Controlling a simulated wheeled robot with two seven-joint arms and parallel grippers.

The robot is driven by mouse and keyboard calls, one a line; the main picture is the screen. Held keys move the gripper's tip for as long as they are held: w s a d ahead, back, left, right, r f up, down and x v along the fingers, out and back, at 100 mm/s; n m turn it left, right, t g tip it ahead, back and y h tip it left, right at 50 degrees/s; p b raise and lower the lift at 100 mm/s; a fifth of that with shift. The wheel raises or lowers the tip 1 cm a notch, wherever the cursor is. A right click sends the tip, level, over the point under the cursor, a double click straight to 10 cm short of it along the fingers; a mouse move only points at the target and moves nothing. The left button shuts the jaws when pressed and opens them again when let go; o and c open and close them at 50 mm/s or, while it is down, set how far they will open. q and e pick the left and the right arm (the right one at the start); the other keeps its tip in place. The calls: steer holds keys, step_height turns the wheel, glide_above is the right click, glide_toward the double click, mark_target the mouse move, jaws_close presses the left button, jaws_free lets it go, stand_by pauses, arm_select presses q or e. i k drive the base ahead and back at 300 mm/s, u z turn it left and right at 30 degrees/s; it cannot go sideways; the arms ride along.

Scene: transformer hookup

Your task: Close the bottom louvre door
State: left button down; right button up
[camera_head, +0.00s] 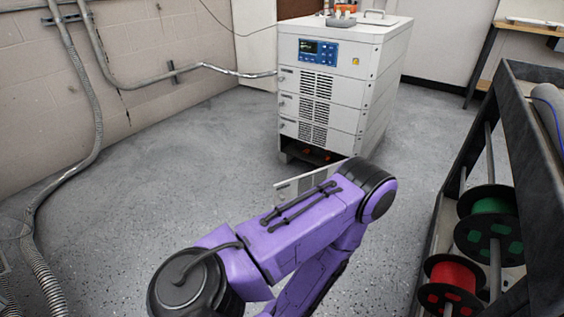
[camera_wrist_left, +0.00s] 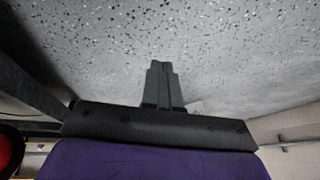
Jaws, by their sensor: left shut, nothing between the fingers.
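The white cabinet (camera_head: 365,52) stands beyond my left arm in the head view, with louvred panels on its front. The bottom louvre door (camera_head: 290,189) hangs open, swung outward and low; my purple left arm hides much of it. Behind it the bottom compartment (camera_head: 311,151) is open and dark, with small orange-red parts inside. My left gripper (camera_wrist_left: 162,66) shows in the left wrist view with its fingers together and empty, over speckled floor. In the head view my left gripper is hidden behind the arm. My right gripper is not in view.
A dark rack (camera_head: 524,135) with a green spool (camera_head: 489,219) and a red spool (camera_head: 451,283) stands close on the right. Conduits (camera_head: 84,110) run along the left wall. The floor (camera_head: 190,165) left of the cabinet is clear.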

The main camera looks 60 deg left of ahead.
mark_target(284, 192)
steer(key=u, duration=0.5)
steer(key=k, duration=1.25)
steer(key=u, duration=1.3)
steer(key=i, duration=1.35)
steer(key=z, duration=0.85)
steer(key=i, duration=0.45)
steer(key=z, duration=0.5)
